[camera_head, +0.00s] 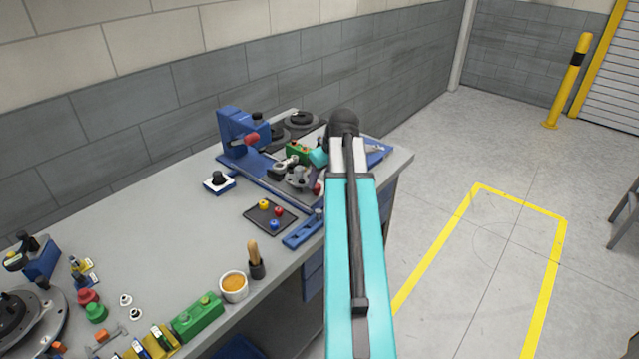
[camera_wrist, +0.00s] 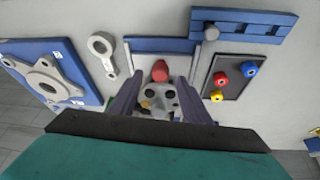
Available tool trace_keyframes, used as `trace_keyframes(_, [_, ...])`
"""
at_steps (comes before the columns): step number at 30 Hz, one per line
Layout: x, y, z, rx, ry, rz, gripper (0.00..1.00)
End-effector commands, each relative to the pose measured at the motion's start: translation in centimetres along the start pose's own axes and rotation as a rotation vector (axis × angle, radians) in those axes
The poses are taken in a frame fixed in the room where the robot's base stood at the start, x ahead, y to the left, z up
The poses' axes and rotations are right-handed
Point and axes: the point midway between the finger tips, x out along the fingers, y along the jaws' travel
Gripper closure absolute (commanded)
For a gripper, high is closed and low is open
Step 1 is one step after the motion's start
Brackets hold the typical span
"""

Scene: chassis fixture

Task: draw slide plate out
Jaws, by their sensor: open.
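The slide plate appears to be the grey plate with dark round holes and a red knob (camera_wrist: 160,71); the plate (camera_wrist: 171,104) lies between blue-and-grey rails in the wrist view. In the head view the grey plate (camera_head: 298,179) sits on the long blue fixture (camera_head: 232,169), with the red knob (camera_head: 318,188) at its near right end, partly behind my arm. My gripper (camera_wrist: 158,88) is open, its two dark fingers on either side of the plate and knob. Contact cannot be told. In the head view my arm hides most of the gripper.
A dark tray (camera_head: 257,219) with coloured knobs and a blue bar (camera_head: 302,231) lie near the fixture. A blue upright block (camera_head: 233,130) stands at the fixture's far left. A white cup (camera_head: 233,288) and brush (camera_head: 256,259) stand nearer. The middle of the bench (camera_head: 160,247) is clear.

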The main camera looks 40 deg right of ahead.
Motion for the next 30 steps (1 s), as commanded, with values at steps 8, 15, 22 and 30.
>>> trace_keyframes(8, [-2.9, 0.1, 0.0, 0.000, 0.001, 0.001, 0.57])
trace_keyframes(15, [-5.5, 0.1, 0.1, 0.001, 0.000, 0.001, 0.57])
trace_keyframes(22, [-7.9, 0.1, 0.1, 0.001, -0.001, 0.002, 0.57])
trace_keyframes(30, [-10.0, 0.1, 0.1, 0.001, -0.003, 0.001, 0.57])
